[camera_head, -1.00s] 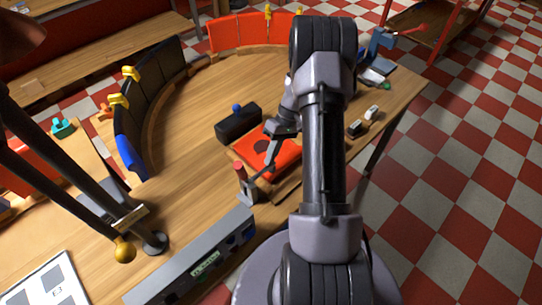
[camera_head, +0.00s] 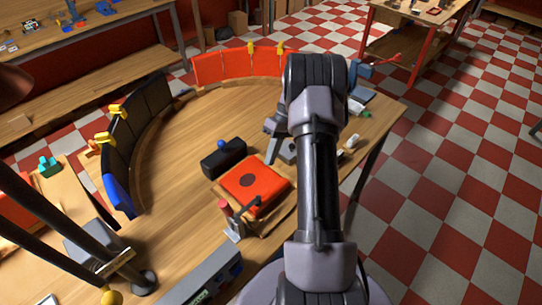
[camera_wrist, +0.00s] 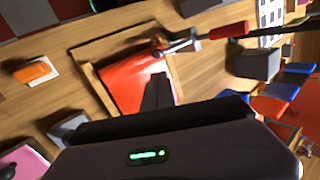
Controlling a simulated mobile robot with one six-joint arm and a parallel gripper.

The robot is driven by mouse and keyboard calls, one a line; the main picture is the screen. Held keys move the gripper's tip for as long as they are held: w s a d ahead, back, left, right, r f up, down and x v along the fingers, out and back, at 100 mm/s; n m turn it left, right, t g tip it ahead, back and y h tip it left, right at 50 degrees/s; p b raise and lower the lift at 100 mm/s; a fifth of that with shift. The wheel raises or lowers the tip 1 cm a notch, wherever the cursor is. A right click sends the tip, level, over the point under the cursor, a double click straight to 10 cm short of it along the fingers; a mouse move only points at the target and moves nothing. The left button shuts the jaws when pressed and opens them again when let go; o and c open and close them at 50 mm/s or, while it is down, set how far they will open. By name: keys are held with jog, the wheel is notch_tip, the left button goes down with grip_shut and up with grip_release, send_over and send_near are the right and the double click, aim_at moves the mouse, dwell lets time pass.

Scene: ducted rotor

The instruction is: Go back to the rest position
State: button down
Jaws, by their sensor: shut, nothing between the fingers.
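My gripper (camera_head: 272,150) is seen past my arm in the head view, above the table behind the orange-red square pad. It is shut and empty; in the wrist view its dark fingers (camera_wrist: 157,95) lie together in front of the pad. My arm hides part of the table to the right of the gripper.
A red-handled toggle clamp (camera_head: 230,219) stands at the pad's front corner. A black box with a blue knob (camera_head: 222,158) sits behind the pad. Curved red panels (camera_head: 225,67) and dark panels (camera_head: 133,125) ring the table. Checkered floor lies open at right.

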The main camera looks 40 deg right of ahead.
jog(key=w+a+r+t+h+b, duration=0.1)
jog(key=w+a+r+h+b, duration=0.15)
jog(key=a+r+b, duration=0.6)
jog(key=s+a+r+m+t+h+b, duration=0.1)
jog(key=s+a+r+b, duration=0.15)
jog(key=a, duration=0.45)
jog(key=s+a+r+m+t+h+b, duration=0.1)
jog(key=s+a, duration=0.2)
jog(key=a, duration=0.5)
jog(key=s+a+f+t+b, duration=0.2)
jog(key=s+a, duration=0.2)
jog(key=s, duration=0.2)
jog(key=s+a+f+m+t+b, duration=0.1)
jog(key=s+a+b, duration=0.2)
jog(key=s+a, duration=0.2)
jog(key=shift+s+f+m+t, duration=0.3)
jog(key=shift+s+f+t, duration=0.1)
jog(key=shift+s, duration=0.5)
jog(key=shift+d, duration=0.1)
